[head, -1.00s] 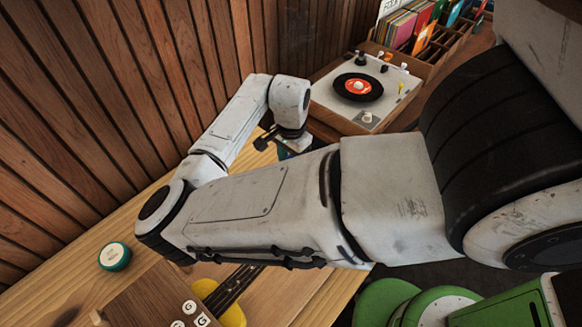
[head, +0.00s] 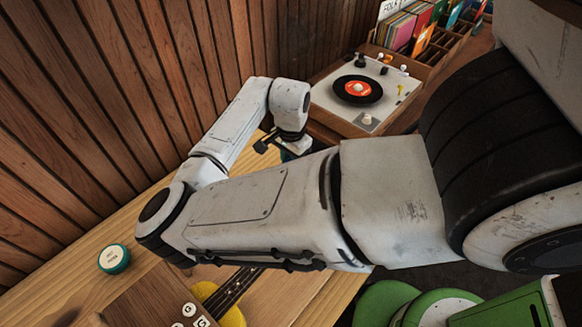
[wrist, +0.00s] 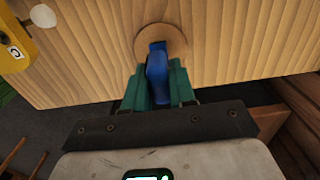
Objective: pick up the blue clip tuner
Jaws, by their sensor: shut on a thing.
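The blue clip tuner (wrist: 157,62) is between the green fingers of my gripper (wrist: 158,80) in the wrist view. The gripper is shut on it, with the fingers at its left and right sides. Past the tuner, a round brown disc (wrist: 178,35) lies on the wooden table (wrist: 90,60). I cannot tell whether the tuner touches the disc or is clear of it. In the head view my forearm hides most of the gripper, and the tuner cannot be made out.
A turntable (head: 327,94) with a record stands beyond the arm, near record bins (head: 405,35). A wood-slat wall (head: 90,100) runs along the left. A teal round tin (head: 114,258) and a yellow ukulele (head: 232,316) are on the table's near part. Green stools (head: 385,300) stand below.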

